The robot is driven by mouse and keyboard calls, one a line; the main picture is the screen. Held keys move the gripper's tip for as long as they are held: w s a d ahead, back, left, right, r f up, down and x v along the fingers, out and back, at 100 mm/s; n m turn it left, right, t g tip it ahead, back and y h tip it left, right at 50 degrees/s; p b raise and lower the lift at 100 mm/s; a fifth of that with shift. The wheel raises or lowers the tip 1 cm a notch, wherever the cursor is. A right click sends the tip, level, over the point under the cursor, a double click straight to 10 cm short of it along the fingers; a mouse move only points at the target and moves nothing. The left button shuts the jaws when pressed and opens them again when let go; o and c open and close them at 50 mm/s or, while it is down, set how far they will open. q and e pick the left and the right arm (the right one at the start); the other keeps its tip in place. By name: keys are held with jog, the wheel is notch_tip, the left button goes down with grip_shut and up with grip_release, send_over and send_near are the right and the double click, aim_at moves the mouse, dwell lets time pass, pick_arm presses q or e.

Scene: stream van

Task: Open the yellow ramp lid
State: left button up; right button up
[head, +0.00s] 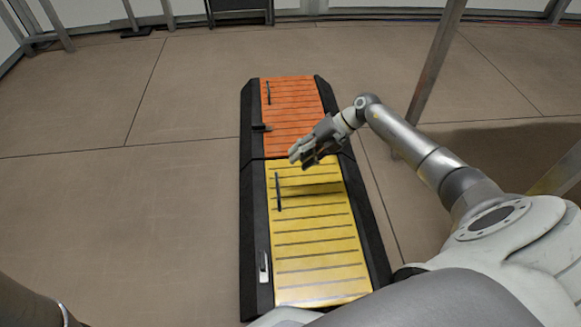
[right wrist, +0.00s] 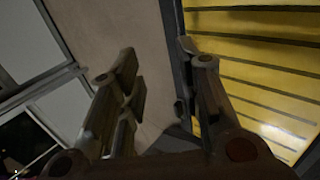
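The yellow ramp lid (head: 315,235) is the near panel of a long black-framed ramp on the floor; it looks flat and closed. A thin black bar handle (head: 278,191) stands along its left side. A pale metal latch (head: 263,266) sits on the black frame at its lower left. My right gripper (head: 308,152) hovers over the lid's far end and casts a shadow on it. In the right wrist view my right gripper (right wrist: 163,95) has its fingers spread with nothing between them, and the yellow lid (right wrist: 275,60) shows at right. My left gripper is out of view.
An orange lid (head: 298,115) with its own black bar and dark latch (head: 262,128) adjoins the far end. A slanted metal post (head: 436,75) stands right of the ramp. The tiled floor (head: 120,220) to the left is clear.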

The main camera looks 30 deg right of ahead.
jog(key=a+f, duration=0.1)
jog(key=w+a+f+h+b, duration=0.1)
jog(key=a+f+g+h+b, duration=0.1)
jog(key=shift+w+f, duration=0.25)
jog(key=shift+f, duration=0.1)
dwell(0.4)
